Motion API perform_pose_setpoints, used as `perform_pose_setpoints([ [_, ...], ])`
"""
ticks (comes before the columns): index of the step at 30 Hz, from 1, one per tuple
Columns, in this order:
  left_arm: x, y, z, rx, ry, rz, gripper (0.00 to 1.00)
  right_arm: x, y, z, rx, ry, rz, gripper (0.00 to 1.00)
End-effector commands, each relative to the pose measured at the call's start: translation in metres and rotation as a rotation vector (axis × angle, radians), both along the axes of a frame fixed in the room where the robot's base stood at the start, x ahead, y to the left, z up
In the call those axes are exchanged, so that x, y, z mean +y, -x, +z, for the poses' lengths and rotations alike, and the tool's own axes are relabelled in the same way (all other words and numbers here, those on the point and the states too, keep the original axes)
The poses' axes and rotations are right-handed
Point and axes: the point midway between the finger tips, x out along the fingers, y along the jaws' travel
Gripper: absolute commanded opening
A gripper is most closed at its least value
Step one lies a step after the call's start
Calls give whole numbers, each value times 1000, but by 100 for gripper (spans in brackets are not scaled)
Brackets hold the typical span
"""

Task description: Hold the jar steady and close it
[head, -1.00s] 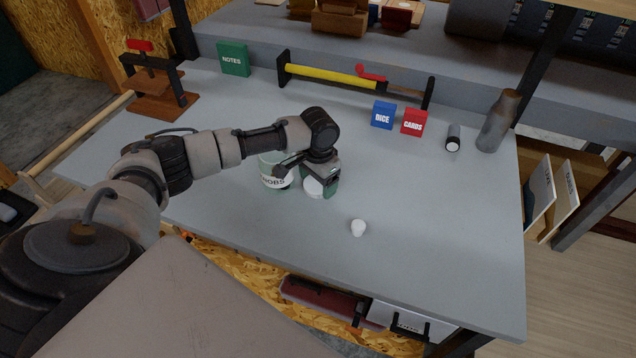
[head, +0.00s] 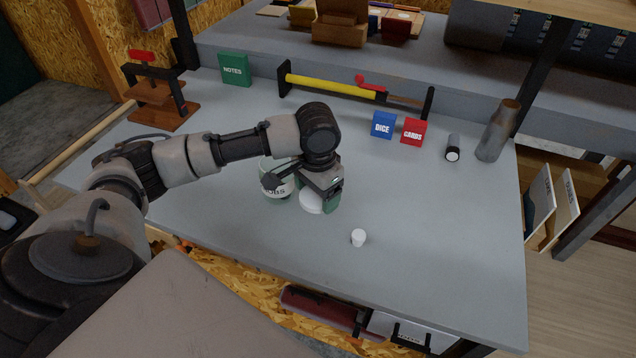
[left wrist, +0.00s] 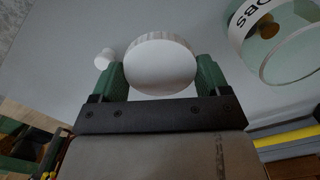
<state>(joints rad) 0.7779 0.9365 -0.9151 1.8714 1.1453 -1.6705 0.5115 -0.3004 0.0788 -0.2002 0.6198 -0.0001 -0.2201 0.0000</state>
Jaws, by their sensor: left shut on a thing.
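The glass jar (head: 276,191), with a white label ending in "OBS", stands on the bench to the left of my left gripper, partly behind my arm. It also shows at the upper right in the left wrist view (left wrist: 283,45), with something brown inside. My left gripper (head: 316,196) is shut on a round white lid (head: 311,204), beside the jar and apart from it. In the left wrist view the lid (left wrist: 160,66) sits between the two green fingers. I cannot tell how high it is held. My right gripper is not in view.
A small white knob (head: 358,238) stands on the grey bench (head: 430,230) to the right of the lid. Blue (head: 382,126) and red (head: 411,131) boxes, a dark cylinder (head: 453,147) and a bottle (head: 497,131) stand further back. The front right is clear.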

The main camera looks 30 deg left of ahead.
Motion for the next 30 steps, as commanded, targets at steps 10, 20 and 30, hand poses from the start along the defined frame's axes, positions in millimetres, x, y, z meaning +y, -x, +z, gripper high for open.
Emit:
perform_pose_setpoints([
  [10, -18, 29, 21, -1, -1, 0, 54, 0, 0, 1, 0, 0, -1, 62],
  [20, -18, 30, 21, 0, -1, 1, 54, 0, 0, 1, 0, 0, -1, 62],
  [30, -57, 52, 26, -2, 4, 104, 54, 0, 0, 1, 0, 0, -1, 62],
])
